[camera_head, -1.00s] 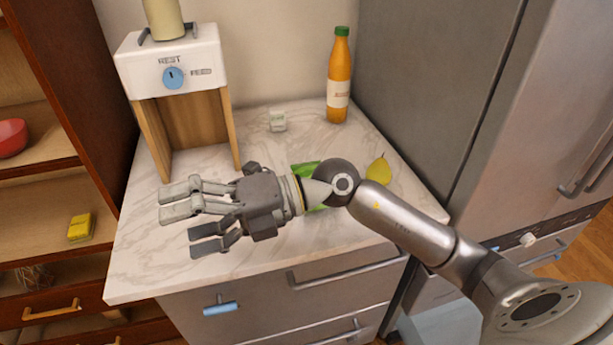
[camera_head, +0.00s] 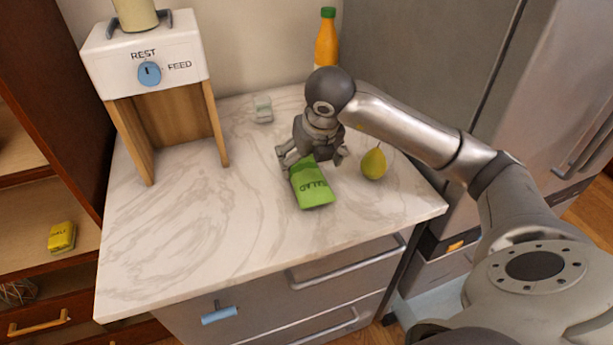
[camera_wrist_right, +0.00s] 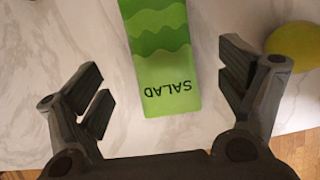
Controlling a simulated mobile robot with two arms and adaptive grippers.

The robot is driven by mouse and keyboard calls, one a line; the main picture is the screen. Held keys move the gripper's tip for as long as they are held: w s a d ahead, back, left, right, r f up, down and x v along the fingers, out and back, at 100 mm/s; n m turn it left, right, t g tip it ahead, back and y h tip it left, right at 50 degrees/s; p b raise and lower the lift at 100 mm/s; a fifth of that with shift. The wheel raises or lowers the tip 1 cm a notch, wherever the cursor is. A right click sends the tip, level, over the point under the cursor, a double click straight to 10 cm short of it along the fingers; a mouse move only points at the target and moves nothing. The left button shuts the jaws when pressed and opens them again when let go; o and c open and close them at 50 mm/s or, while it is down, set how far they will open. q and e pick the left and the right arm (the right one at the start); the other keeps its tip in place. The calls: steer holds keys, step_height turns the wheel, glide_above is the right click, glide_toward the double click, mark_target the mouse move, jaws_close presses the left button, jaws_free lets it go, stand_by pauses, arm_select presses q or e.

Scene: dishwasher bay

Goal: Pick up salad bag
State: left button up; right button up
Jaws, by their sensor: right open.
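The green salad bag (camera_head: 313,188) lies on the marble counter, its label facing up. In the right wrist view the salad bag (camera_wrist_right: 163,62) shows upside-down lettering and extends past the top edge. My right gripper (camera_head: 312,163) is open above the bag's far end, fingers pointing down. In the wrist view the open fingers of my right gripper (camera_wrist_right: 165,95) stand to either side of the bag, with gaps between. Part of the bag's far end is hidden by the gripper in the head view. My left gripper is not in view.
A yellow-green pear (camera_head: 373,164) sits close right of the bag. A REST/FEED dispenser (camera_head: 145,60) stands at the left. The counter's front left is clear.

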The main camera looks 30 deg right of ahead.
mark_target(307, 171)
steer(key=p+x, duration=0.1)
steer(key=x, duration=0.4)
steer(key=shift+f+p, duration=0.4)
steer(key=shift+w+d+f, duration=0.1)
steer(key=shift+f, duration=0.1)
steer(key=c, duration=1.1)
steer(key=shift+c, duration=0.7)
steer(key=shift+r, duration=0.15)
